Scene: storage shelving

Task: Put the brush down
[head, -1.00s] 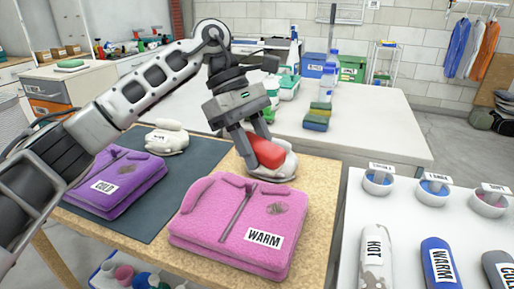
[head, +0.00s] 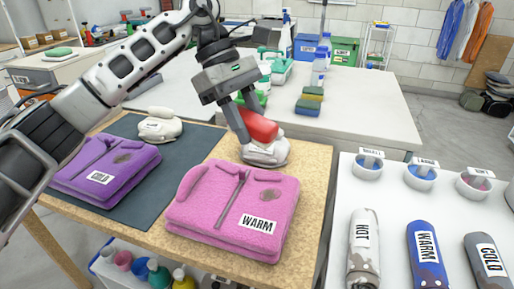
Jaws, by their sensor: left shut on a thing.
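My left gripper (head: 251,122) is shut on a red brush (head: 262,128), held above the far right part of the tan work table (head: 316,170). The brush's underside is hidden. My right gripper is not in view.
A pink folded jacket marked WARM (head: 225,210) lies in front of the brush. A purple jacket marked COLD (head: 105,170) and another whitish item (head: 160,125) are on the dark mat (head: 135,212).

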